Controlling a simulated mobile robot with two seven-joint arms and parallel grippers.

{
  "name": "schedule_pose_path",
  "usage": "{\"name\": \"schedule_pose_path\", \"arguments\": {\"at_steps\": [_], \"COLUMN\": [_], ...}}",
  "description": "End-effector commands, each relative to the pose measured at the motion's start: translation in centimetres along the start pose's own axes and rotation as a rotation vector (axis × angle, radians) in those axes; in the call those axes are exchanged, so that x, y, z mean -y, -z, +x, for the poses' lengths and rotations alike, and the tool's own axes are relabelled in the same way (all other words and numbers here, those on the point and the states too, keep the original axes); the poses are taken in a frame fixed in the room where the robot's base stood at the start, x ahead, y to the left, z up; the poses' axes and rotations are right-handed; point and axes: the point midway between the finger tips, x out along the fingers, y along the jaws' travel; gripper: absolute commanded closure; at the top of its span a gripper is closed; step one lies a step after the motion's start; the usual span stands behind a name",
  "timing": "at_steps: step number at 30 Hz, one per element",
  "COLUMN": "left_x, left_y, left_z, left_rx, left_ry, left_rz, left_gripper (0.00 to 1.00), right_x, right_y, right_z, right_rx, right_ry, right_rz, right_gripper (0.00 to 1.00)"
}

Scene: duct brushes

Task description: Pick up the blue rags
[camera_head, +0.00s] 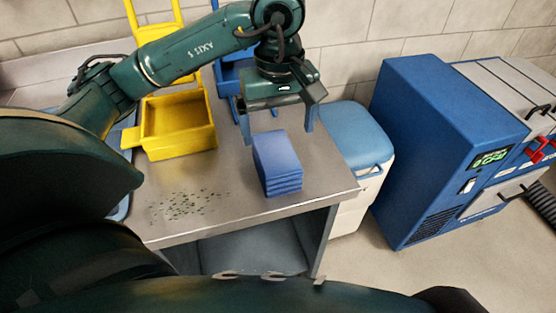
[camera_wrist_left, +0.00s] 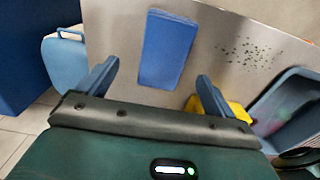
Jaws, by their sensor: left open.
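The blue rags (camera_head: 278,162) are a neat folded stack on the metal table, near its right front corner in the head view. In the left wrist view the blue rags (camera_wrist_left: 168,50) lie ahead of the fingers and between their lines. My left gripper (camera_head: 278,128) is open and empty, pointing down above and just behind the rags. Its two fingers (camera_wrist_left: 158,88) are spread wide in the left wrist view, with a gap between them and the rags. My right gripper does not show.
A yellow bin (camera_head: 180,150) stands on the table (camera_head: 225,222) left of the rags. Dark debris (camera_head: 185,205) is scattered on the tabletop. A white cooler with a blue lid (camera_head: 352,138) stands right of the table, and a blue machine (camera_head: 430,150) beyond it.

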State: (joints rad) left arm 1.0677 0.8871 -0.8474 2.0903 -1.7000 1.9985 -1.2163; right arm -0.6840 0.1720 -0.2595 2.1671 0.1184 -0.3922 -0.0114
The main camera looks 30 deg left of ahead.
Motion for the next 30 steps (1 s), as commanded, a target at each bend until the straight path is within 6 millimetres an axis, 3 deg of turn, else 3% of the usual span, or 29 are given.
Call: {"name": "schedule_pose_path", "arguments": {"at_steps": [3,11,19,28,30], "left_x": [0.0,0.2,0.8,0.7,0.7], "left_y": [-0.1,-0.1,-0.2,-0.2,-0.2], "left_z": [2.0,4.0,7.8,8.5,8.5], "left_rx": [0.004,0.003,0.004,0.003,0.003], "left_ry": [0.001,0.001,0.0,-0.003,-0.003], "left_rz": [0.001,0.0,0.0,0.001,0.001], "left_gripper": [0.09,0.09,0.09,0.09,0.13], "right_x": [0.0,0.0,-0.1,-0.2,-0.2], "right_y": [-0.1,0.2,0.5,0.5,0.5], "right_z": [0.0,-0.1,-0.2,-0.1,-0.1], "right_rx": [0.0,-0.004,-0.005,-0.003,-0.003], "right_ry": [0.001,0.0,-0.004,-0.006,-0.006], "right_rz": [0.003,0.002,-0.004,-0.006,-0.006], "right_gripper": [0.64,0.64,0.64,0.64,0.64]}}
